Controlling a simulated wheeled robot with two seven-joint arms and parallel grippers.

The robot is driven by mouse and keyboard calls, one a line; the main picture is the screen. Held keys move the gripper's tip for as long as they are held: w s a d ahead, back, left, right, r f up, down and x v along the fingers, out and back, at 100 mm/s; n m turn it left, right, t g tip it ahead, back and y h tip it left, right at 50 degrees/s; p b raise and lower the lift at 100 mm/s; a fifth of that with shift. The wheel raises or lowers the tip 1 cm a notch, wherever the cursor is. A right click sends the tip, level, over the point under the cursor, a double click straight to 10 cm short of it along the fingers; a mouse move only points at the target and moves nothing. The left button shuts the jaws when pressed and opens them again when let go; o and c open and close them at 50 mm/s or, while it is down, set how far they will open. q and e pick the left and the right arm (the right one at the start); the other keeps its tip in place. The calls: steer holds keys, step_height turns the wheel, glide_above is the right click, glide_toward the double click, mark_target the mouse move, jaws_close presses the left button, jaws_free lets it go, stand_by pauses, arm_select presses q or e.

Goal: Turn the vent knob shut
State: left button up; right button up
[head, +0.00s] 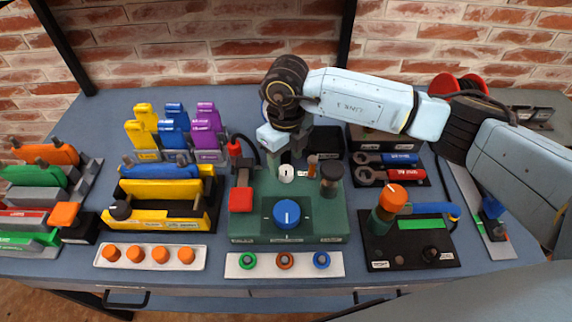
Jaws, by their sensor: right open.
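A green test panel (262,190) stands mid-table with several controls. A small white knob (286,173) sits near its back edge, a large blue dial (287,214) with a white pointer line is at its front, and a black-topped knob (331,174) is at its back right. The labels are too small to read, so I cannot tell which is the vent knob. My right gripper (286,156) is open and points down just behind and above the white knob; its fingertips are partly hidden, and contact cannot be told. My left gripper is not in view.
A red block (241,200) stands at the panel's left. A tray of colored rings (284,273) lies in front. A black board with an orange knob (393,197) is at right, wrenches (390,177) behind it. Yellow holders (160,213) are at left.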

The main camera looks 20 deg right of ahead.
mark_target(286, 170)
step_height(286, 170, up, 9)
steer(key=shift+r, duration=0.2)
stand_by(0.5)
